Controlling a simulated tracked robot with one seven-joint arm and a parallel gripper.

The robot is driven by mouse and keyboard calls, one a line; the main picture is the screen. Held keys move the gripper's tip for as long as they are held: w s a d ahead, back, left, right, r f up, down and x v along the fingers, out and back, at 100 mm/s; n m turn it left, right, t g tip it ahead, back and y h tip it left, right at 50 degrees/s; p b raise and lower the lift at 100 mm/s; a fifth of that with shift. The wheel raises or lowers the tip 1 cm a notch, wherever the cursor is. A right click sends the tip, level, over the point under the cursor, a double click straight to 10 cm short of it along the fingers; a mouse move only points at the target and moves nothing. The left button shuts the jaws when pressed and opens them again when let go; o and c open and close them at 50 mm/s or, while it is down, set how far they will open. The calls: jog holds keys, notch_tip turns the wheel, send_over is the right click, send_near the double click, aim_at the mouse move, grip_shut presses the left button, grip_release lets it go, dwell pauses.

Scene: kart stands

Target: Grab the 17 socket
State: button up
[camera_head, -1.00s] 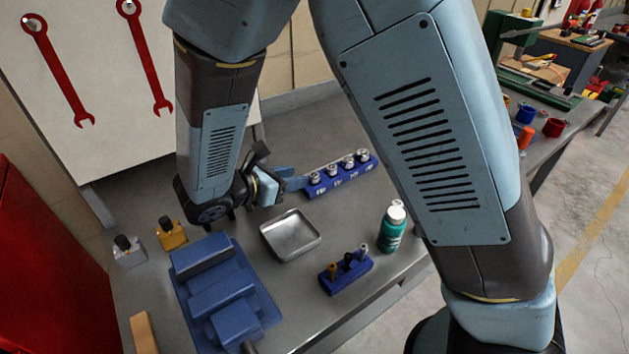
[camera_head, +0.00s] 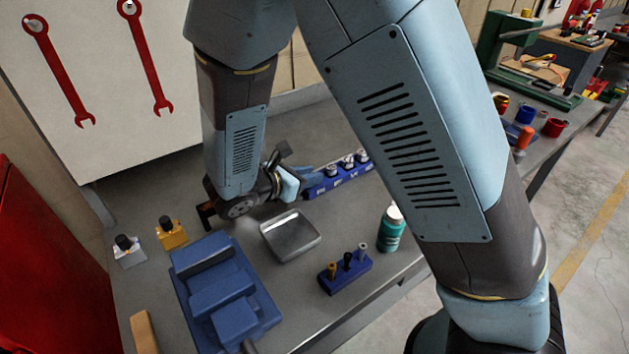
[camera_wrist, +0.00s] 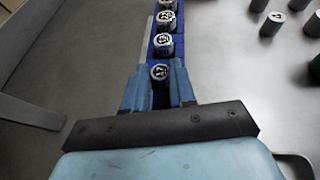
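The 17 socket (camera_wrist: 159,73) is a short silver cylinder with dark markings, the nearest in the row in the wrist view. It stands upright in the blue socket rail (camera_wrist: 153,54). My gripper (camera_wrist: 160,70) is open, with one blue finger on each side of this socket. I cannot tell whether the fingers touch it. In the head view, my gripper (camera_head: 304,182) is at the left end of the rail (camera_head: 343,178) and hides the 17 socket there.
More sockets (camera_wrist: 163,43) stand farther along the rail. A metal tray (camera_head: 290,235), a green bottle (camera_head: 391,232) and a small blue bit holder (camera_head: 346,275) are on the bench nearer to me. A blue vise-like block (camera_head: 222,290) is at left.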

jog(key=shift+s+f, duration=0.15)
jog(key=shift+f, duration=0.1)
grip_shut()
